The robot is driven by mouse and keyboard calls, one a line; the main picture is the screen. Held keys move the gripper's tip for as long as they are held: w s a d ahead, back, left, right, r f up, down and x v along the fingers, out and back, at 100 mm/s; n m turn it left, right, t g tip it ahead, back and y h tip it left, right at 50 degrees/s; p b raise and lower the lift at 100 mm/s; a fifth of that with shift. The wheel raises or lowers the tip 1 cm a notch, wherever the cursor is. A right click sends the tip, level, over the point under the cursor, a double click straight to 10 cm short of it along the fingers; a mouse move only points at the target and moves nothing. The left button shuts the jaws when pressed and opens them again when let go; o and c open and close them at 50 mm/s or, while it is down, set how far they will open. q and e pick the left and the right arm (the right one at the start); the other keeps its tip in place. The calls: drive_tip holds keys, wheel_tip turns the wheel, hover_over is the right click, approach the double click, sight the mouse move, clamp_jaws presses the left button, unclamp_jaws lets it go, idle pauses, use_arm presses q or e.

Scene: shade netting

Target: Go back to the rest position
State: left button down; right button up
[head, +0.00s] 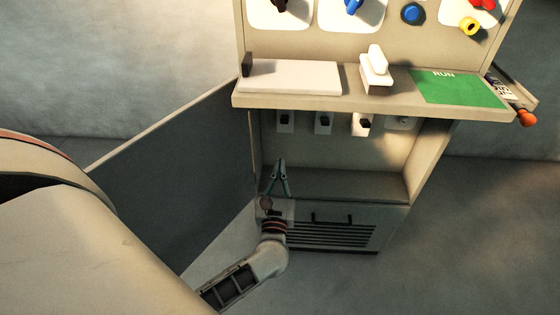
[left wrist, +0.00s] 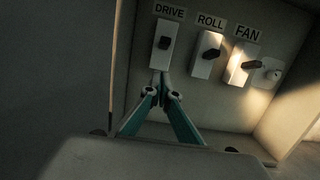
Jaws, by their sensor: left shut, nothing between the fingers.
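My left gripper (head: 281,162) reaches into the open lower bay of the cabinet. Its teal fingers are closed together with nothing between them. In the left wrist view the fingertips (left wrist: 163,77) appear just below the DRIVE switch (left wrist: 165,42); I cannot tell whether they touch its plate. The ROLL switch (left wrist: 207,55) and the FAN switch (left wrist: 243,64) sit to the right, each a dark lever on a pale plate. My right gripper is in neither view.
An open door panel (head: 185,175) stands left of the bay. The shelf (head: 370,102) above holds a white slab (head: 295,77), a white block-shaped device (head: 375,65) and a green RUN mat (head: 460,88). A vented box (head: 335,225) lies below. Knobs fill the upper panel.

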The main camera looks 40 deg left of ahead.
use_arm(q)
drive_tip(key=shift+d, duration=0.1)
idle(0.5)
